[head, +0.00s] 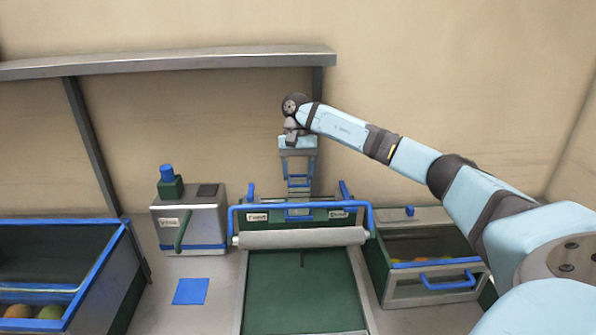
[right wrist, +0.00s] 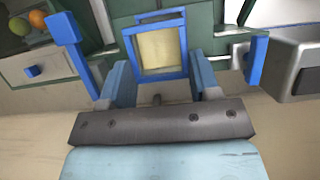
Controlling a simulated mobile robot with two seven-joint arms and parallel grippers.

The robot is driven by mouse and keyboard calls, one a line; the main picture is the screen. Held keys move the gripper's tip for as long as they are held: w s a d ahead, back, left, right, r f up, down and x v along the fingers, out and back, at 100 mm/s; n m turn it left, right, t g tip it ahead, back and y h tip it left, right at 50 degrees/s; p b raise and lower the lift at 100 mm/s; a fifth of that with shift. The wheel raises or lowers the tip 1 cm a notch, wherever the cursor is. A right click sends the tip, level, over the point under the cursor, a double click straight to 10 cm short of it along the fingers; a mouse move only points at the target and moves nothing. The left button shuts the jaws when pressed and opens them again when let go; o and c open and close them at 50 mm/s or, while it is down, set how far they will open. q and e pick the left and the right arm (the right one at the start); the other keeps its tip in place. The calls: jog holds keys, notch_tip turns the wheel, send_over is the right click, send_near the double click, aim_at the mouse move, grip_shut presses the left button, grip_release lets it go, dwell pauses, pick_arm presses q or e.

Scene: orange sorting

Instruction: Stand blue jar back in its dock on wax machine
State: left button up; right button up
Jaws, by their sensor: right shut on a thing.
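The blue jar (head: 166,172) appears to stand upright in a green dock (head: 170,189) on top of the grey wax machine (head: 188,222), left of centre. My right gripper (head: 299,178) is far from it, behind the green conveyor, pointing down. In the right wrist view its light blue fingers (right wrist: 160,78) are shut on a blue square frame (right wrist: 183,45) around a pale panel. The frame also shows in the head view (head: 299,214), partly hidden by the fingers and the blue bar. My left gripper is out of view.
The green conveyor (head: 303,290) with a pale roller (head: 300,238) and blue bar fills the centre. A blue-rimmed crate (head: 70,222) holds fruit at left. A grey drawer unit (head: 428,291) stands at right. A blue square (head: 191,291) lies before the wax machine. A shelf (head: 165,62) hangs above.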

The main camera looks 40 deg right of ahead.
jog(key=shift+f, duration=0.1)
jog(key=o, duration=1.4)
jog(key=v, duration=0.6)
jog(key=w+d, duration=0.2)
jog(key=w, duration=0.1)
jog(key=w+d, duration=0.2)
jog(key=d, duration=0.1)
jog(key=w+d, duration=0.2)
jog(key=w, duration=0.1)
jog(key=shift+w+d+f+b, duration=0.2)
jog(key=shift+w+f+b, duration=0.1)
jog(key=shift+w+b, duration=0.1)
jog(key=shift+f, duration=0.1)
